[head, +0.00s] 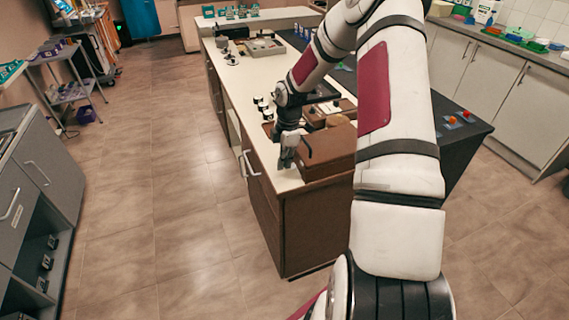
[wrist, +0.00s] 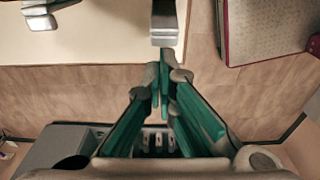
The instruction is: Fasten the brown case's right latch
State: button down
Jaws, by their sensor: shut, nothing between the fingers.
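The brown case (head: 330,150) lies on the near end of the pale bench top, partly behind my arm in the head view. My gripper (head: 288,160) points down beside the case's left side, near the bench edge. In the wrist view my gripper (wrist: 164,88) has its green-sided fingers together, with nothing seen between them. A pale metallic piece (wrist: 164,22) is just beyond the fingertips; I cannot tell what it is. A thin dark bent part shows beside my gripper in the head view, too small to identify. I cannot make out the right latch or its state.
The pale bench top (head: 238,80) carries small black-and-white jars (head: 262,104) and a grey device (head: 264,47) farther back. Drawer handles (head: 250,163) stick out of the bench's left side. Open tiled floor (head: 170,200) lies to the left.

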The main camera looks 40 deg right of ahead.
jog(key=shift+s+d+r+t+y+p, duration=0.15)
jog(key=shift+d+r+t+y+p, duration=0.3)
jog(key=shift+y, duration=0.35)
jog(key=shift+f, duration=0.1)
jog(key=shift+d, duration=0.1)
jog(key=shift+r, duration=0.85)
